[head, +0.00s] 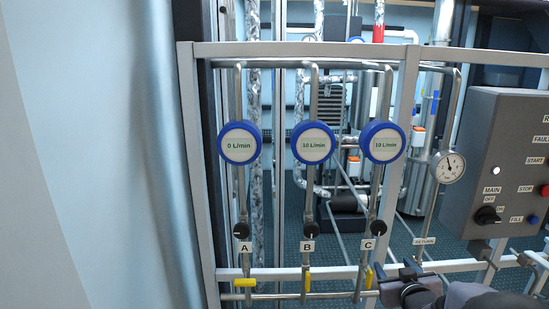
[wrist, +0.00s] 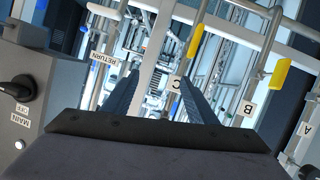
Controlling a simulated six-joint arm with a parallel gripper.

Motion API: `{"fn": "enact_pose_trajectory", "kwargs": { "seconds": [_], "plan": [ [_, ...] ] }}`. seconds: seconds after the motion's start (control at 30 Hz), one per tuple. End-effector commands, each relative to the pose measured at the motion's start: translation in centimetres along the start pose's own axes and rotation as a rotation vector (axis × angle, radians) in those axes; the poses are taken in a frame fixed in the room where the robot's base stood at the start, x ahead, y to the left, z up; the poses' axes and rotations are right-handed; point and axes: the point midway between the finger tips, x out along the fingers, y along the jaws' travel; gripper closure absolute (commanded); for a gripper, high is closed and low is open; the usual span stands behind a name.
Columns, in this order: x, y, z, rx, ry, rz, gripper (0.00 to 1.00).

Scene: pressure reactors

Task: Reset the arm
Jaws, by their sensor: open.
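My gripper (head: 412,272) is at the bottom right in the head view, in front of the lower pipework and right of valve C. Its dark fingers (wrist: 157,80) are spread apart in the wrist view, with nothing seen held between them. The yellow handle of valve C (head: 368,280) points roughly along its pipe, as does the yellow handle of valve B (head: 308,281). The yellow handle of valve A (head: 245,282) lies across its pipe. In the wrist view, handle C (wrist: 195,41) is just right of the fingers, seemingly apart from them.
Blue-rimmed flow meter A (head: 239,143) reads 0 L/min; meters B (head: 313,143) and C (head: 384,143) read 10 L/min. A round pressure gauge (head: 449,167) is on the RETURN pipe. A grey control box (head: 500,150) stands at right. A pale frame (head: 205,200) surrounds the pipes.

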Motion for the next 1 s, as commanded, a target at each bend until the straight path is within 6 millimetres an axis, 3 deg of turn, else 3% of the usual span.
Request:
{"fn": "enact_pose_trajectory", "kwargs": {
  "seconds": [0.03, 0.17, 0.3, 0.4, 0.5, 0.63, 0.77, 1.0],
  "plan": [
    [-0.2, 0.4, 2.6, 0.011, -0.096, 0.019, 0.47],
    [-2.2, 0.8, 10.0, 0.053, -0.372, 0.061, 0.47],
    [-6.7, 0.1, 17.3, 0.117, -0.676, 0.084, 0.47],
    [-11.1, -1.2, 21.2, 0.173, -0.880, 0.085, 0.47],
    [-15.5, -3.4, 23.6, 0.220, -1.061, 0.065, 0.47],
    [-21.1, -7.0, 24.9, 0.266, -1.255, 0.016, 0.47],
    [-25.8, -11.3, 24.3, 0.277, -1.371, -0.056, 0.47],
    [-25.9, -15.4, 21.1, 0.129, -1.253, -0.161, 0.47]
  ]
}}
